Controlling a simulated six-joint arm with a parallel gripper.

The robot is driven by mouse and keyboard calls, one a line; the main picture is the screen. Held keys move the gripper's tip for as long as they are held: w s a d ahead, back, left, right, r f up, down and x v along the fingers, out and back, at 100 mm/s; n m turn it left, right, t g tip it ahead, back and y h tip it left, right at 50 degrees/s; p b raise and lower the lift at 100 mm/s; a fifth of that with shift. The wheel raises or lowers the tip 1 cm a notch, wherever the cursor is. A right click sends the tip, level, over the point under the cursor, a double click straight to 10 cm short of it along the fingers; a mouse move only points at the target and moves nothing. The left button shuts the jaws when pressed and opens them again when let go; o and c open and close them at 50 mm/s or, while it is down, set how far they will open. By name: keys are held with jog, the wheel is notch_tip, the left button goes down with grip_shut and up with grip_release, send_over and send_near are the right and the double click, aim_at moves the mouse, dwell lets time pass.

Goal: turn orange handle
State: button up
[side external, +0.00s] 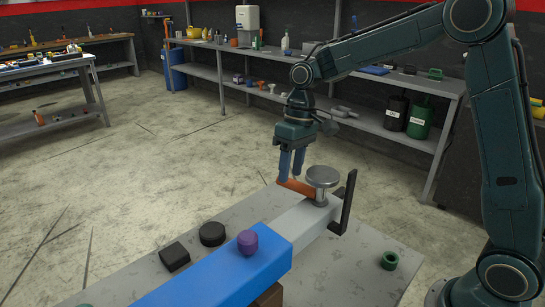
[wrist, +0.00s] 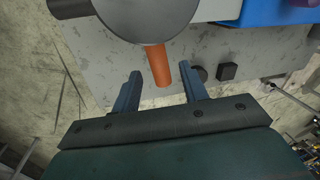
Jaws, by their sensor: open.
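The orange handle (side external: 297,187) sticks out to the left from under a round grey metal cap (side external: 322,175) on the grey end of a long block. My gripper (side external: 290,174) points down just above the handle's outer end in the side view. Its two blue fingers are apart with nothing held. In the wrist view, the orange handle (wrist: 158,66) points towards the gap between the fingertips of my gripper (wrist: 160,70). The inner end of the handle is hidden by the cap. I cannot tell whether the fingers touch it.
A black upright plate (side external: 345,203) stands right of the cap. The blue block (side external: 215,272) carries a purple knob (side external: 247,242). Black pieces (side external: 211,234) and a green ring (side external: 390,260) lie on the grey table (side external: 340,270). The floor left of the handle is open.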

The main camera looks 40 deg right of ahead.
jog(key=v, duration=1.1)
jog(key=shift+r, duration=0.35)
jog(key=shift+s+r, duration=0.1)
jog(key=shift+r, duration=0.05)
dwell(0.3)
jog(key=s+a+r+m+t, duration=0.1)
jog(key=s+a+r, duration=0.1)
jog(key=s, duration=0.4)
jog(key=s+a+r+t, duration=0.1)
jog(key=s+a+t, duration=0.1)
jog(key=s, duration=0.4)
jog(key=s+d+f+t+h, duration=0.1)
jog(key=s+d+f, duration=0.1)
jog(key=s, duration=0.4)
jog(key=s+d+f+t+h, duration=0.1)
jog(key=s+d+f+t, duration=0.1)
jog(key=s+f, duration=0.2)
jog(key=s, duration=0.3)
jog(key=shift+s+d+f+m, duration=0.2)
jog(key=shift+s+d+m, duration=0.1)
jog(key=shift+m, duration=0.1)
